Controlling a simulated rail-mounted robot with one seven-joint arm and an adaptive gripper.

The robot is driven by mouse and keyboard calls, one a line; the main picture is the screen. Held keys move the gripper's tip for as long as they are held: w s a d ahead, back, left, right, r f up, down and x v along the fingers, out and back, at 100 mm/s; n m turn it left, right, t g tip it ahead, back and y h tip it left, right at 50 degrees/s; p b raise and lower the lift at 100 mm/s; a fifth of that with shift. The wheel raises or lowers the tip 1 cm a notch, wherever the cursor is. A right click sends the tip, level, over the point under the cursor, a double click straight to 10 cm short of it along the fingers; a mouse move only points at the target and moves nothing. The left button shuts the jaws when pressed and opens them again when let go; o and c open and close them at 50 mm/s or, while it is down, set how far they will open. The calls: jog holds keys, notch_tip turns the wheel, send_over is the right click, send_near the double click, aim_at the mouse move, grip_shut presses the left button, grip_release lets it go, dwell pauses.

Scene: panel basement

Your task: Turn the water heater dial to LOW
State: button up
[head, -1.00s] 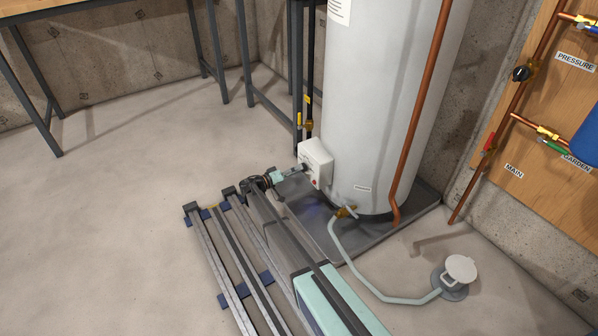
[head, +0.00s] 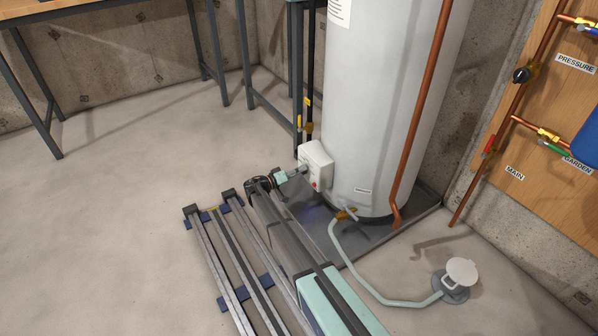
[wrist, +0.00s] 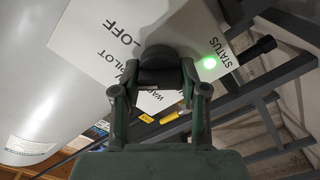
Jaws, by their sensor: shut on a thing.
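The water heater (head: 375,110) is a tall white-grey tank. Its white control box (head: 316,158) sits low on the left side. In the wrist view, the box face (wrist: 185,30) carries the words OFF, PILOT, STATUS and a partly covered word beginning WA. The black round dial (wrist: 158,58) is between the fingertips of my gripper (wrist: 158,76), which is shut on it. I see no pointer mark on the dial, and no LOW label is readable. In the head view my gripper (head: 296,172) reaches the box from the left and the dial is hidden.
A green status light (wrist: 209,63) glows beside the dial. A gas pipe with a yellow valve (head: 308,127) stands behind the box. A drain hose (head: 370,288) runs from the tank's brass valve to a floor drain (head: 461,272). Open floor lies to the left.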

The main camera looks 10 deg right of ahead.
jog(key=shift+n+p, duration=0.3)
jog(key=n+p, duration=0.2)
jog(key=p, duration=0.1)
jog(key=shift+w+r+n, duration=0.1)
jog(key=shift+n, duration=0.2)
jog(key=n+p, duration=0.3)
jog(key=n, duration=0.1)
jog(key=shift+f+n+p, duration=0.2)
jog(key=shift+n+p, duration=0.1)
jog(key=shift+p, duration=0.1)
jog(key=o, duration=1.1)
jog(key=shift+d, duration=0.1)
jog(key=v, duration=1.2)
jog(key=shift+f, duration=0.1)
